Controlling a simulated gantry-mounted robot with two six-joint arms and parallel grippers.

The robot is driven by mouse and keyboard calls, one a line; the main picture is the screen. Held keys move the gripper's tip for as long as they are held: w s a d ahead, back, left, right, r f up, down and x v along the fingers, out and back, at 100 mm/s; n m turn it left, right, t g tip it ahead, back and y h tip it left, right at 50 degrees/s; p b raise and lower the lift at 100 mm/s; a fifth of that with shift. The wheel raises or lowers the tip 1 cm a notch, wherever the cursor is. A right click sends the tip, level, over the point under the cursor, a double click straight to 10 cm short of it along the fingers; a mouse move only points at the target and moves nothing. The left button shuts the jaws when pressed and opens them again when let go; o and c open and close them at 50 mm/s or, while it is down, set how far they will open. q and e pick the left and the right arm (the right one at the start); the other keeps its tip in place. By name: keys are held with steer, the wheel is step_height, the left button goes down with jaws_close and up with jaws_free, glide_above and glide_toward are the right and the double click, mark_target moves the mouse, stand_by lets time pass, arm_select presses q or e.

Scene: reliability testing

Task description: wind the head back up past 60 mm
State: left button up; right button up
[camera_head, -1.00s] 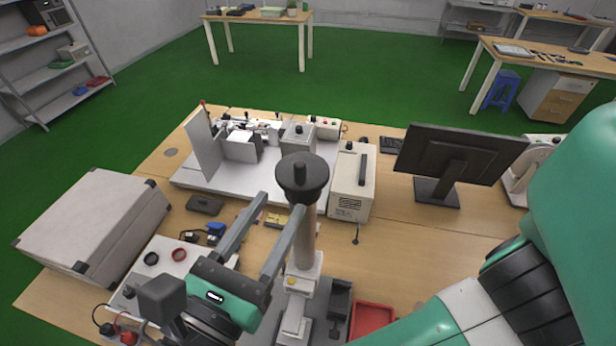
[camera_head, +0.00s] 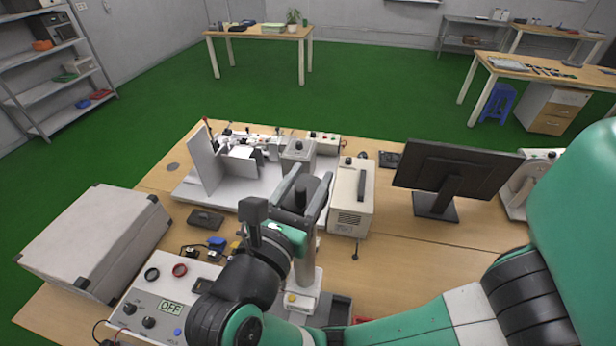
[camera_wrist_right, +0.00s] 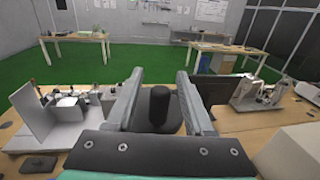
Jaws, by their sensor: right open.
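A stand with a pale round column (camera_head: 305,262) rises from the table in front of me. Its top carries a dark handwheel with a short upright knob (camera_head: 300,200). My right gripper (camera_head: 311,174) is open, with one finger on each side of the knob. In the right wrist view the knob (camera_wrist_right: 158,106) stands between the two fingers, with a gap visible on both sides. A white block (camera_head: 298,299) sits on the column lower down; my arm hides much of the stand's lower part. No millimetre reading is legible. My left gripper is not in view.
A white control box with an OFF display (camera_head: 170,307) stands at the front left. A grey case (camera_head: 95,240) lies left. A white fixture (camera_head: 205,160), a cream box (camera_head: 352,198) and a monitor (camera_head: 455,170) stand behind. The table's right middle is clear.

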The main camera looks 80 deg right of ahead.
jaws_close()
steer(key=shift+f+n+t+b, duration=0.15)
steer(key=shift+n+t+b, duration=0.2)
steer(key=shift+n+t, duration=0.4)
steer(key=shift+d+n+t, duration=0.15)
steer(key=shift+n+t, duration=0.6)
steer(key=shift+t, duration=0.8)
jaws_free()
